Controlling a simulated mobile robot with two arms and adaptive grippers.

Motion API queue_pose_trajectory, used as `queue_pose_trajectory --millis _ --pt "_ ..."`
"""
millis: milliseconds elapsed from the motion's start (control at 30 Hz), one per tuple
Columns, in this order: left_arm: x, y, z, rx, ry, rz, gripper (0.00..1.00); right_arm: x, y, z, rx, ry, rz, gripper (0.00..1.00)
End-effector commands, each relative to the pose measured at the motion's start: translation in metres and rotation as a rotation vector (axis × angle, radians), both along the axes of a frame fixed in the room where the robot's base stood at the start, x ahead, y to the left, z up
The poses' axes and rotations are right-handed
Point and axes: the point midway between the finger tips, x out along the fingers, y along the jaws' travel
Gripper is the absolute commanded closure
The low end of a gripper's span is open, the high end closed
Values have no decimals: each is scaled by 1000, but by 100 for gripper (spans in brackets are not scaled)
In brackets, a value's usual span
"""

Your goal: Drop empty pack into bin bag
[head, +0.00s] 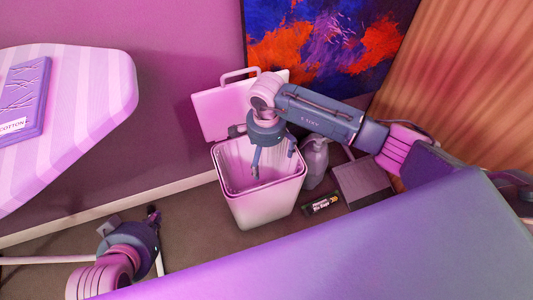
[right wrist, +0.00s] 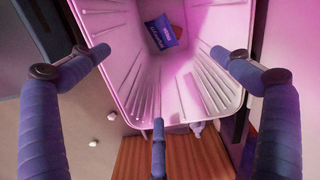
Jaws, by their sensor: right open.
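The white bin (head: 262,207) stands on the floor with its lid (head: 212,110) tipped back; its inside looks ribbed or pleated, like a liner. In the right wrist view the bin (right wrist: 125,62) is below the fingers. A blue pack (right wrist: 160,32) with white lettering lies low inside it, with something brown beside it; the head view does not show this pack. My right gripper (head: 272,163) points down over the bin's mouth. Its three fingers are spread and empty in the right wrist view (right wrist: 166,80). My left gripper (head: 153,213) is low at the left, away from the bin; its fingers are unclear.
A dark box labelled for bin bags (head: 321,205) lies right of the bin. A pump bottle (head: 314,162) and a grey box (head: 362,181) stand behind it. An ironing board (head: 85,85) with a cotton-labelled pack (head: 25,98) is at left. A purple surface (head: 400,240) fills the front right.

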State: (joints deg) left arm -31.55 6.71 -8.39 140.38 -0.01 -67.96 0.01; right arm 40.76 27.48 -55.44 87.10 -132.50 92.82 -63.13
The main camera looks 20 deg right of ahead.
Motion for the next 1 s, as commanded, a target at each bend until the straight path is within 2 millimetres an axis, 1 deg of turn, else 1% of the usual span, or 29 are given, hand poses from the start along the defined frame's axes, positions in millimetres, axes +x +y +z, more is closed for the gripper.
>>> queue_pose_trajectory --millis 33,167,400,500,600,767,1000 --pt "-1 0 -3 1 4 0 100 1 0 4 1 -3 0 0" --pt "-1 0 -2 1 3 0 100 2 -1 23 0 -5 1 0" --pt "-1 0 -1 1 2 -1 100 2 -1 75 -1 -6 1 0" --pt "-1 0 -1 1 1 -1 100 1 -1 93 -1 -3 1 0" --pt "-1 0 -1 1 1 -1 100 1 0 107 0 -3 1 0" --pt "-1 0 -1 1 1 -1 100 0 0 118 -1 0 0 0" --pt "-1 0 -1 1 1 -1 100 0 0 120 -1 0 0 0"
